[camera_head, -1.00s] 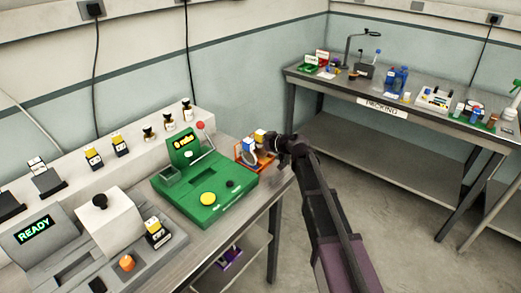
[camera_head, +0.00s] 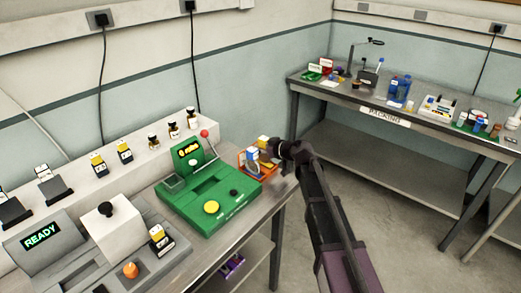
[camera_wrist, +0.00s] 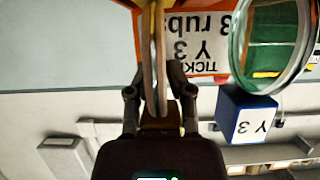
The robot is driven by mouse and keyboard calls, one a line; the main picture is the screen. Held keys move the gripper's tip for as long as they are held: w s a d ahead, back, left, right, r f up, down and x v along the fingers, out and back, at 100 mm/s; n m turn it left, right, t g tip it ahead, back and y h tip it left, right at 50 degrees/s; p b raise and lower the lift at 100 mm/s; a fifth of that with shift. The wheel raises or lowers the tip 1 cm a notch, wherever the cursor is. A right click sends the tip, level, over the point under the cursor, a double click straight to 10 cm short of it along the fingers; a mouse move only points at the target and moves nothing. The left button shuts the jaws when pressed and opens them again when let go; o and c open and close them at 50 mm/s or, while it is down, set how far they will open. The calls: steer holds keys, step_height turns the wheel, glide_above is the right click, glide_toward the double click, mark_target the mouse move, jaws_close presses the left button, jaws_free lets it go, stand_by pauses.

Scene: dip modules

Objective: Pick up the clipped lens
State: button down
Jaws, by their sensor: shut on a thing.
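A round clear lens (camera_wrist: 272,42) with a green-looking rim shows in the wrist view, right of the fingers. A blue block (camera_wrist: 247,112) with a white "Y 3" label adjoins its rim. My gripper (camera_wrist: 155,62) is shut on a thin, edge-on thing with yellow at its far end (camera_wrist: 146,18). Whether this thing joins the lens I cannot tell. In the head view my gripper (camera_head: 274,150) is at the right side of a small orange tray (camera_head: 246,166). A blue-and-white block (camera_head: 252,153) and a yellow-and-white block (camera_head: 264,141) show there, partly hidden.
A green station (camera_head: 222,192) with a yellow button stands left of the tray. Grey machines with a READY screen (camera_head: 41,236) lie farther left. The packing table (camera_head: 350,97) with bottles and trays is at the back right. Open floor (camera_head: 400,215) lies between.

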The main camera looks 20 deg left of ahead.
step_height(320, 180, up, 17)
steer(key=p, duration=1.6)
steer(key=shift+f, duration=0.15)
stand_by(0.5)
